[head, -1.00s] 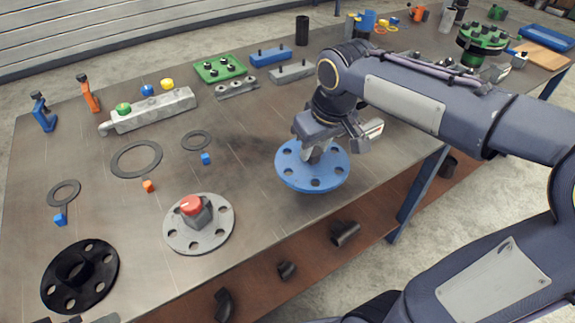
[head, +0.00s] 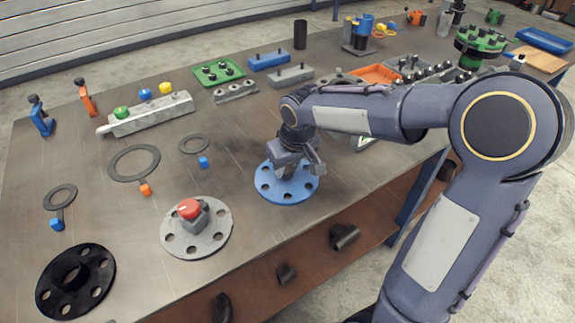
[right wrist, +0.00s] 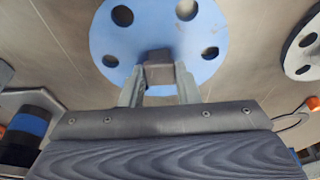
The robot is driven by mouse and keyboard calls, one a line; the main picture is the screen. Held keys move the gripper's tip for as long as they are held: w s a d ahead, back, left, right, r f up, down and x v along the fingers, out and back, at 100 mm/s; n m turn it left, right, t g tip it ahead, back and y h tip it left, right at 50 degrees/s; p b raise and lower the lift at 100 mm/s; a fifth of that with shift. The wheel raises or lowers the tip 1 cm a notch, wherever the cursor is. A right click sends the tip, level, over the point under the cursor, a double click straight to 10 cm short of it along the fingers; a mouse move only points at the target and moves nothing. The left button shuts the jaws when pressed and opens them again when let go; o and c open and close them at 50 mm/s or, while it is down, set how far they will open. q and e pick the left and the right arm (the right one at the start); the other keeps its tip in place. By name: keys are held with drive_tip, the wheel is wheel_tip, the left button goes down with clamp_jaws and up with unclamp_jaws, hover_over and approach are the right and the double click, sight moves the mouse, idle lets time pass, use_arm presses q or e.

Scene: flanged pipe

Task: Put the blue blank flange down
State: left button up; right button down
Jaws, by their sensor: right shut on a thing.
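The blue blank flange (head: 276,186) is a round disc with a ring of bolt holes and a raised stub in its middle. It lies level at the middle of the table, close to the front edge. My right gripper (head: 288,172) is above it, pointing down, and its fingers are shut on the stub. In the right wrist view the two fingers (right wrist: 160,78) close on the stub at the disc's centre (right wrist: 128,42). I cannot tell whether the disc touches the tabletop. My left gripper is not in view.
A grey flange with a red-topped knob (head: 222,240) lies just left of the blue one. A black flange (head: 98,262) is farther left. Gasket rings (head: 134,176) and small cubes (head: 203,162) lie behind. The tabletop (head: 240,140) right around the blue flange is bare.

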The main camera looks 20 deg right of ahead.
sight(294, 186)
drive_tip(key=shift+f, duration=0.15)
drive_tip(key=c, duration=1.1)
unclamp_jaws()
drive_tip(key=shift+r, duration=0.55)
drive_tip(key=p+v, duration=0.1)
drive_tip(key=v, duration=1)
drive_tip(key=s+f+m+t+y, duration=0.1)
drive_tip(key=s+f, duration=0.1)
drive_tip(key=s, duration=0.4)
drive_tip(key=s+a+f+m+y, duration=0.1)
drive_tip(key=s+f, duration=0.1)
drive_tip(key=s, duration=0.5)
drive_tip(key=s+a+f+m+t+y, duration=0.1)
drive_tip(key=s+f, duration=0.2)
drive_tip(key=s, duration=0.4)
drive_tip(key=shift+s+a+f+t, duration=0.1)
drive_tip(key=shift+a+t, duration=0.15)
drive_tip(key=shift+t, duration=0.05)
